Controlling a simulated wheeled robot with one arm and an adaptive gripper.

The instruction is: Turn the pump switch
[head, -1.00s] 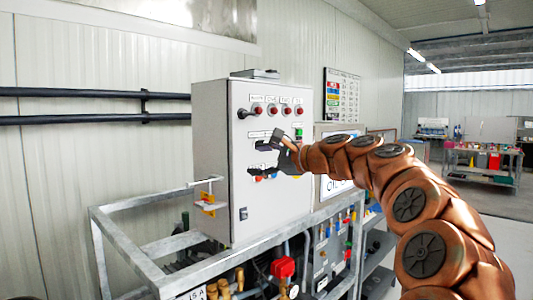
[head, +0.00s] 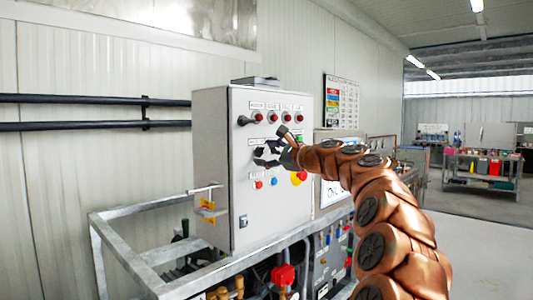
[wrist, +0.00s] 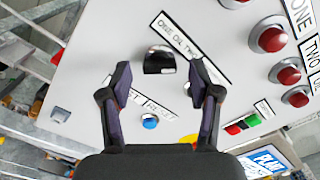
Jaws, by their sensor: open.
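A light grey control cabinet (head: 242,185) stands on a metal frame. In the wrist view, a black rotary switch (wrist: 158,59) sits on its front panel beside a label reading roughly "ONE OIL TWO". My gripper (wrist: 162,75) is open, with one dark finger on each side of the switch as seen there. I see no finger closed on the switch, and the remaining gap to the panel is unclear. In the head view, my gripper (head: 273,151) is in front of the middle of the panel and partly covers it. Another black switch (head: 246,120) is at the panel's upper left.
Red buttons (head: 287,115) line the panel top. A blue button (wrist: 150,122) lies below the switch, near green and red buttons (wrist: 242,124). A yellow-backed button (head: 298,178) is near my wrist. The frame rail (head: 130,266) runs below the cabinet.

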